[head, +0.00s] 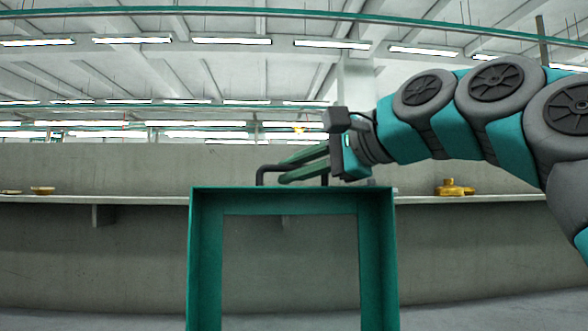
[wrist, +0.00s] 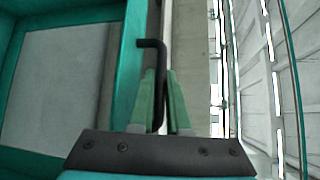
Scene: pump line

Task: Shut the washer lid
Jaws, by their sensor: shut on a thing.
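The washer lid (head: 207,260) appears as a teal frame standing upright in front of me, with a large rectangular opening or pane. A black bar handle (head: 261,178) rises from its top edge. My gripper (head: 283,170) reaches in from the right, level with the handle, its green fingers around the bar. In the wrist view, my gripper (wrist: 159,80) is shut on the black handle (wrist: 151,43), which runs between the two fingers. The teal frame (wrist: 130,65) shows beside it on the left. The washer's body below is not clearly seen.
A grey wall with a long ledge (head: 140,199) runs behind the frame. A small brownish dish (head: 42,190) sits on the ledge at left, and yellow parts (head: 452,188) at right.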

